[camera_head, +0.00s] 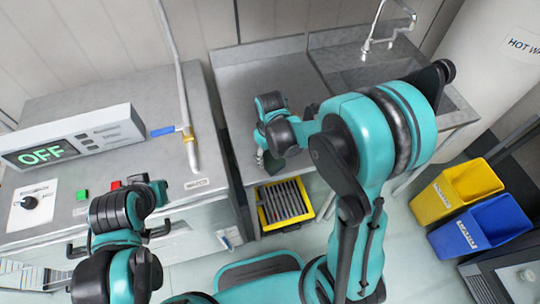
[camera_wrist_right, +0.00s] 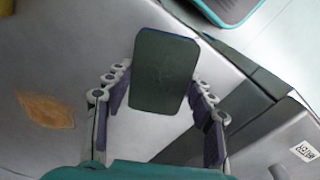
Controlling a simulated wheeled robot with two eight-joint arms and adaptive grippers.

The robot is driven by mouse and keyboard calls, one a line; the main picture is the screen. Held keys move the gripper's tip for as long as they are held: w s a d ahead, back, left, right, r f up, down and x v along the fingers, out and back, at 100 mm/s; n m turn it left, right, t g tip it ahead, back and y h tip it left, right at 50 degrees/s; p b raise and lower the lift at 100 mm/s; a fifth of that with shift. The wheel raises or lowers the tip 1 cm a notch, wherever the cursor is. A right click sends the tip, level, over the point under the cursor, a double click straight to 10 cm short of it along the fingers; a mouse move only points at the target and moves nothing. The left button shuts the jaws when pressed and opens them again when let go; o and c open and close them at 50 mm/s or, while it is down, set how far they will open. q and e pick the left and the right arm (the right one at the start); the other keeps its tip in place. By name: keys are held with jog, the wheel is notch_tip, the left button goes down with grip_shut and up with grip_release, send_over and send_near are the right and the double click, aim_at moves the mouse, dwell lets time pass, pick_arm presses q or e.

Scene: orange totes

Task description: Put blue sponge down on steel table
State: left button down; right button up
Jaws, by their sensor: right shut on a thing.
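A dark green-grey slab with a thin bluish edge, which I take to be the sponge (camera_wrist_right: 165,72), is held between the fingers of my right gripper (camera_wrist_right: 160,102). In the head view my right gripper (camera_head: 265,148) is at the front edge of the steel table (camera_head: 250,80), with a dark piece of the slab just below it. In the wrist view a grey metal surface with a brown patch (camera_wrist_right: 45,110) lies behind the slab. I cannot tell whether the slab touches it. My left arm shows at the lower left; its fingers are not visible.
A sink with a tap (camera_head: 378,45) is right of the table. A yellow crate (camera_head: 262,216) is below the table. Yellow (camera_head: 440,200) and blue (camera_head: 495,228) bins stand right. The table's back is clear.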

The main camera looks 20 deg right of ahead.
aim_at(270, 157)
jog(key=o, duration=0.6)
jog(key=shift+f, duration=0.15)
jog(key=o, duration=0.4)
jog(key=shift+r, duration=0.45)
notch_tip(270, 157, up, 11)
jog(key=p, duration=0.4)
jog(key=s+d+r+m+t, duration=0.1)
jog(key=s+r+t, duration=0.1)
jog(key=s, duration=0.1)
jog(key=s+d+r+m+t, duration=0.2)
jog(key=s+r, duration=0.1)
jog(key=s, duration=0.1)
jog(key=s+d+r+m+t, duration=0.1)
jog(key=s+r+t, duration=0.1)
jog(key=s+t, duration=0.1)
jog(key=shift+s+d+r+m, duration=0.15)
jog(key=shift+d+r+m, duration=0.2)
jog(key=shift+r+m, duration=0.05)
